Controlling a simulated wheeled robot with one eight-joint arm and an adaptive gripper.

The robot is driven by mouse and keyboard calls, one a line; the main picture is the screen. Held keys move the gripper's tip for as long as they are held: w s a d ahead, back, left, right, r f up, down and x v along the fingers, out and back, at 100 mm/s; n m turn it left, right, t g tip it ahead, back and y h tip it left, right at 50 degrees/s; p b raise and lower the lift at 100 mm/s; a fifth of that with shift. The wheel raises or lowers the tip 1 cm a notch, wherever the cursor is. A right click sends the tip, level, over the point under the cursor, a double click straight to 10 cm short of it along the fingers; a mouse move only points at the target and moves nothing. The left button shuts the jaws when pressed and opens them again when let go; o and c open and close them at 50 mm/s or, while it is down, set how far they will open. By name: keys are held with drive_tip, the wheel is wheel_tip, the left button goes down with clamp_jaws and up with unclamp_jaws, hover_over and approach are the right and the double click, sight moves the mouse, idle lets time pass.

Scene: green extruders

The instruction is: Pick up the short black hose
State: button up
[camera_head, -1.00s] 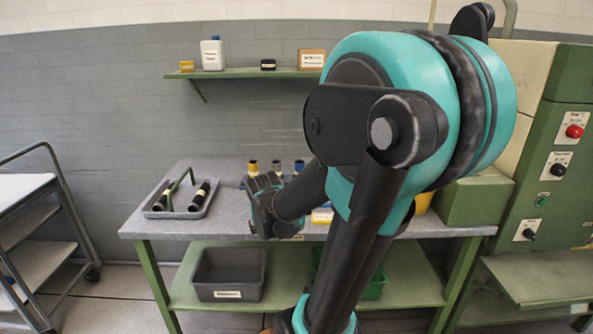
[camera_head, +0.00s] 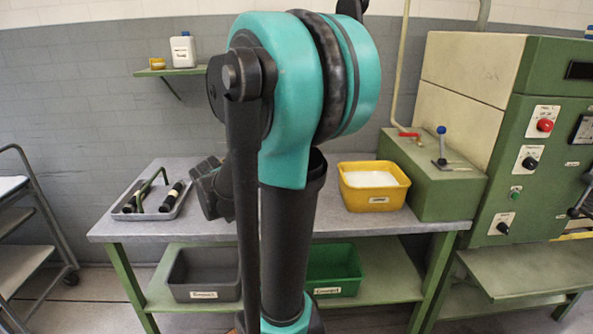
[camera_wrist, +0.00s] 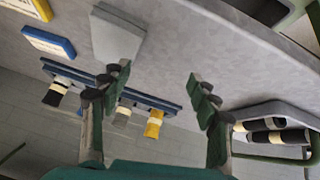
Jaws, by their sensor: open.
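Two black hose pieces with cream bands lie in a shallow grey tray (camera_head: 184,203) on the left of the table. One black hose (camera_head: 133,202) lies at the left side and the other black hose (camera_head: 172,197) at the right. I cannot tell which is shorter. A bent green tube (camera_head: 152,186) lies between them. In the wrist view, a banded black hose (camera_wrist: 281,136) and part of the other show at the right. My gripper (camera_wrist: 158,84) is open and empty, apart from the tray. In the head view it is to the tray's right, partly hidden by my arm.
A yellow bin (camera_head: 373,188) stands right on the table. Grey (camera_head: 203,274) and green (camera_head: 336,268) bins sit below.

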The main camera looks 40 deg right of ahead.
drive_tip(key=w+d+r+m+g+h, duration=0.1)
drive_tip(key=w+d+r+m+h, duration=0.25)
drive_tip(key=d, duration=0.25)
drive_tip(key=w+d+r+m+g+h, duration=0.1)
drive_tip(key=w+d+r+m+h, duration=0.1)
drive_tip(key=d+r+m+h, duration=0.3)
drive_tip(key=w+d+r+m+g+h, duration=0.1)
drive_tip(key=w+d+m, duration=0.1)
drive_tip(key=d, duration=0.5)
drive_tip(key=x, duration=1.1)
drive_tip(key=shift+w+f, duration=0.2)
drive_tip(key=shift+f, duration=0.1)
drive_tip(key=shift+x, duration=2.75)
drive_tip(key=shift+s, duration=0.15)
clamp_jaws()
wheel_tip(320, 180, up, 20)
wheel_tip(320, 180, down, 20)
drive_tip(key=shift+r, duration=0.1)
